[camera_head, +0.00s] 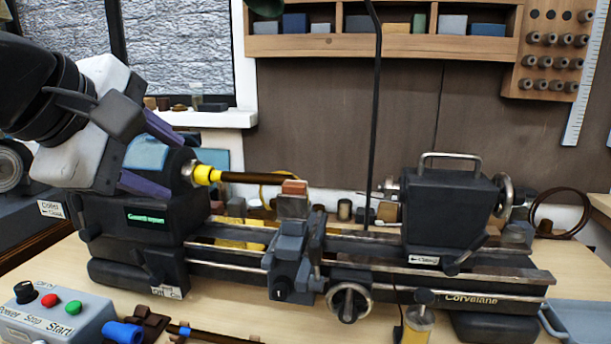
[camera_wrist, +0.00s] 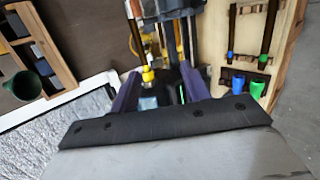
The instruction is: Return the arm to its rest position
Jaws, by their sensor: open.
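My gripper (camera_head: 177,168) is at the left of the head view, above and in front of the lathe's headstock (camera_head: 145,220). Its two purple fingers are apart, with nothing held between them. In the wrist view, my gripper (camera_wrist: 160,72) shows its fingers spread, with a yellow collar (camera_wrist: 147,76) seen in the gap beyond them. In the head view the yellow collar (camera_head: 207,175) sits at the spindle, with a dark brown rod (camera_head: 250,178) extending right from it. My arm comes in from the left edge. Part of the headstock is hidden behind my gripper.
The lathe bed (camera_head: 365,262) spans the bench, with a tailstock (camera_head: 450,212) at right. A thin black upright (camera_head: 373,120) stands behind it. A control box (camera_head: 55,318) sits front left. A wooden shelf (camera_head: 390,45) and a window (camera_head: 180,50) are behind.

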